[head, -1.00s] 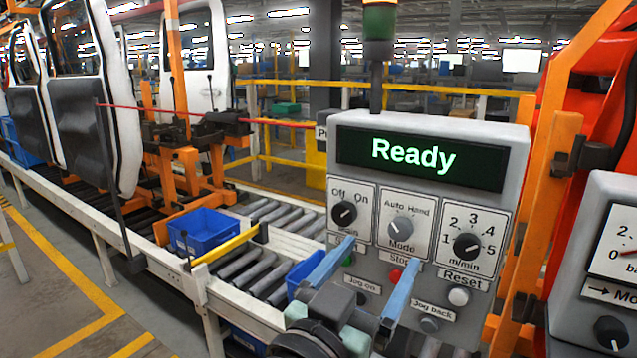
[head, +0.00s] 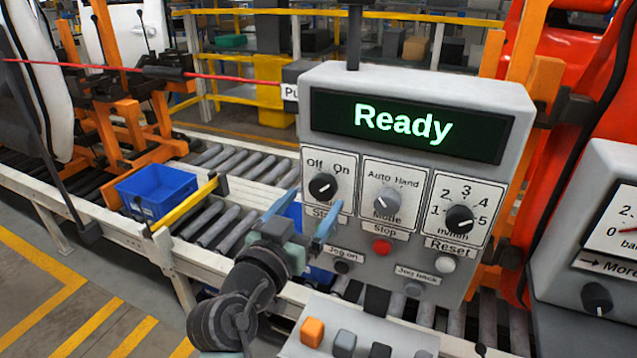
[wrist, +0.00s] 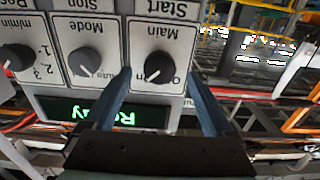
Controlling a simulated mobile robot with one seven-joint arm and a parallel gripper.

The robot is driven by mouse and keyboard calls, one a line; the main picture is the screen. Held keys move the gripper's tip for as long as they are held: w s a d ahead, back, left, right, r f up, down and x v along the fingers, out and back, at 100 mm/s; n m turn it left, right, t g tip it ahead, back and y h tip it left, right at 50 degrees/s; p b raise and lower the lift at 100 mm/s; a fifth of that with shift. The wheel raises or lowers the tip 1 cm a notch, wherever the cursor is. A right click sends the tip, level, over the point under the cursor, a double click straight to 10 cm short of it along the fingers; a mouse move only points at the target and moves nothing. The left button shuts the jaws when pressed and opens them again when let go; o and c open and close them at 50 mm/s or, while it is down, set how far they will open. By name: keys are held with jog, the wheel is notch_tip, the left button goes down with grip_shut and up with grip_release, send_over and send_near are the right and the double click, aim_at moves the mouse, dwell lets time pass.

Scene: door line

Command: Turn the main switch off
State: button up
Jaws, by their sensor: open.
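The main switch is a round black knob (head: 323,186) on the left plate of the grey control box (head: 420,84), under the words Off and On. Its white mark appears to point up and right, towards On. My gripper (head: 317,198) is open with its blue fingers just below and in front of this knob. In the wrist view, which is upside down, the knob (wrist: 158,67) lies between the two fingertips (wrist: 158,78), with a gap on each side. Whether the tips reach around it is unclear. The fingers hide part of the labels below the knob in the head view.
The display (head: 405,122) reads Ready. The mode knob (head: 386,200), speed knob (head: 459,219), red stop button (head: 381,247) and reset button (head: 445,264) are close by. A red cord (head: 240,79) runs left from the box. A blue bin (head: 156,192) stands by the rollers.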

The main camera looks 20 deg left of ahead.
aim_at(320, 193)
jog(key=shift+w+p, duration=0.45)
jog(key=shift+w, duration=1.4)
jog(key=c, duration=1.4)
jog(key=shift+o, duration=0.2)
